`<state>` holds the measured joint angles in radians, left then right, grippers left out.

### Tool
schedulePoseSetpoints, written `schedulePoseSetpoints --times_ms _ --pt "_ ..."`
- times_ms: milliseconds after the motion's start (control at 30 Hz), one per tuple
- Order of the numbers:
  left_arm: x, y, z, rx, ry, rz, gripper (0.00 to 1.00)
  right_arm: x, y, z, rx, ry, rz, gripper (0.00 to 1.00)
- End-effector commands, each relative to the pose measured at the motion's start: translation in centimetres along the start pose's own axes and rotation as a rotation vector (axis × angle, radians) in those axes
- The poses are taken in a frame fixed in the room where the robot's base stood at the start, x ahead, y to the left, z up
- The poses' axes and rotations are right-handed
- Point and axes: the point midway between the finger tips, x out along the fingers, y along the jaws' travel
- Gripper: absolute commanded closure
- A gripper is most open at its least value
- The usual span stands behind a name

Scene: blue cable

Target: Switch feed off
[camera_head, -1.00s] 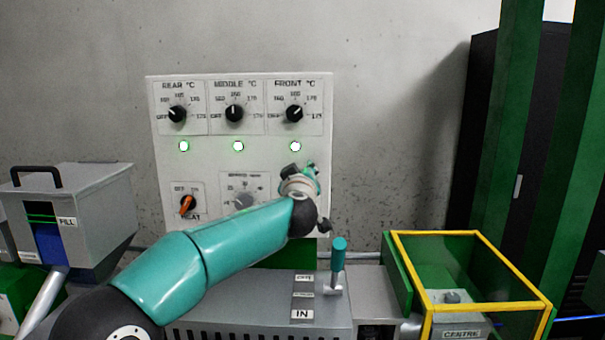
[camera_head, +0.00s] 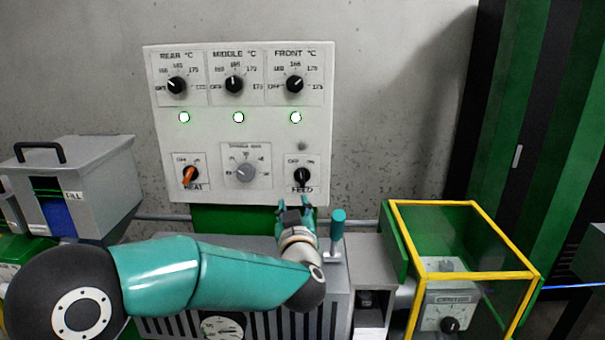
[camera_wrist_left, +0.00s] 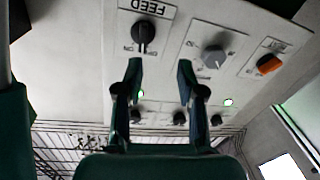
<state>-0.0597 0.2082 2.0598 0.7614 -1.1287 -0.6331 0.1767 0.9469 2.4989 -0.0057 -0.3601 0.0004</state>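The black FEED knob (camera_head: 302,175) sits at the lower right of the white control panel (camera_head: 240,140), between OFF and ON marks. It stands nearly upright; which mark it points at is hard to tell. It also shows, upside down, in the left wrist view (camera_wrist_left: 143,34). My left gripper (camera_head: 293,204) is just below the knob in the head view, fingers up, apart from it. In the left wrist view the two fingers (camera_wrist_left: 160,76) are spread with nothing between them, and the knob lies beyond the left-hand fingertip. My right gripper is not in view.
An orange HEAT knob (camera_head: 190,175) and a grey speed knob (camera_head: 245,172) are left of FEED. A teal-handled lever (camera_head: 337,224) stands close right of my gripper. A yellow-framed guard (camera_head: 470,276) is further right; a grey hopper (camera_head: 90,185) is left.

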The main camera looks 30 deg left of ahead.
Motion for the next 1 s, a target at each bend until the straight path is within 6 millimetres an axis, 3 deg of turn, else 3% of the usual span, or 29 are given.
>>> schedulePoseSetpoints --times_ms 33,200,367,567,1000 --pt "-1.8 0.1 -0.2 0.039 -0.007 0.027 0.61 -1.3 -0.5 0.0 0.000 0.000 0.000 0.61" --pt "-6.1 0.2 0.1 0.127 -0.040 0.106 0.61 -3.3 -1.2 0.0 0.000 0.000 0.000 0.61" --pt "-6.2 0.7 -1.1 0.116 -0.031 0.116 0.61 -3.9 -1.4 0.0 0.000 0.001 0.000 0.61" --pt "-4.2 0.9 -0.9 0.118 -0.034 0.114 0.61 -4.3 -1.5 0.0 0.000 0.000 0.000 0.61" --pt "4.9 1.9 -0.6 0.118 -0.035 0.114 0.61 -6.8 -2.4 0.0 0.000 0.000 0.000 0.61"
